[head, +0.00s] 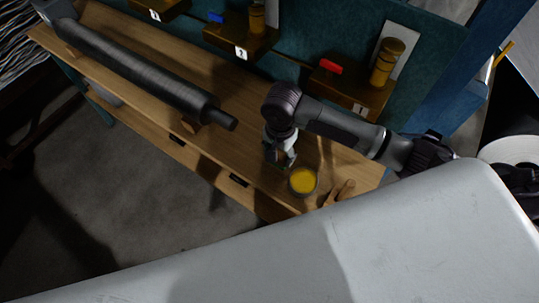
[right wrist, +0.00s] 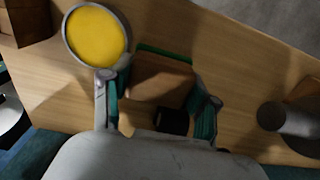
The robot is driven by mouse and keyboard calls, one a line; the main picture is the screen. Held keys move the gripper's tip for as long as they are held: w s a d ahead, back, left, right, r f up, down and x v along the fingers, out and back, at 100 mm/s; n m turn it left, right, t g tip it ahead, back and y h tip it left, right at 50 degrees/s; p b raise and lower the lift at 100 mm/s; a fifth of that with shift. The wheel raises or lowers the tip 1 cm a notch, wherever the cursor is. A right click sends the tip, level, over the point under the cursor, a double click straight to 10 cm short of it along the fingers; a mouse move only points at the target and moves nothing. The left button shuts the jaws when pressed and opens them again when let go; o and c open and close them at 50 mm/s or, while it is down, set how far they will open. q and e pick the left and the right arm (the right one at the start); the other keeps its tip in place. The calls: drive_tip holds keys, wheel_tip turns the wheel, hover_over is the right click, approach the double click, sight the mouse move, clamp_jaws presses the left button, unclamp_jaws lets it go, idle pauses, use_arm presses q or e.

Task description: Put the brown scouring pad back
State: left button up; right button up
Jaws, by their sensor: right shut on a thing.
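My right gripper (head: 280,160) hangs low over the wooden bench (head: 230,105), just beside a round yellow-filled tin (head: 303,181). In the right wrist view the gripper (right wrist: 158,100) has its teal-padded fingers shut on a brown block, which I take for the brown scouring pad (right wrist: 160,78). A green edge runs along the pad's far side, and a black square shows near the palm. The yellow tin (right wrist: 97,38) lies just outside the left finger. Whether the pad touches the bench I cannot tell. My left gripper is not in view.
A long grey roll (head: 130,62) lies along the left of the bench. Numbered brown shelves (head: 345,92) line the teal back panel, with a red block (head: 331,66), a blue block (head: 216,17) and brown jars (head: 387,62). Wooden pieces (head: 340,193) lie right of the tin.

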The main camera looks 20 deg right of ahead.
drive_tip(key=shift+w+a+f, duration=0.4)
drive_tip(key=shift+w, duration=0.2)
drive_tip(key=shift+w+a+f, duration=0.35)
drive_tip(key=shift+w+f, duration=0.05)
drive_tip(key=shift+w, duration=0.15)
drive_tip(key=shift+w+a+f, duration=0.15)
drive_tip(key=shift+w, duration=0.1)
drive_tip(key=shift+f, duration=0.3)
wheel_tip(320, 180, down, 4)
drive_tip(key=shift+r+p, duration=0.2)
drive_tip(key=shift+p, duration=0.2)
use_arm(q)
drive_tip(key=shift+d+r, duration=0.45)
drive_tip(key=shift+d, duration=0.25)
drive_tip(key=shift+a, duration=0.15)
use_arm(e)
drive_tip(key=o, duration=1)
drive_tip(key=shift+f, duration=0.1)
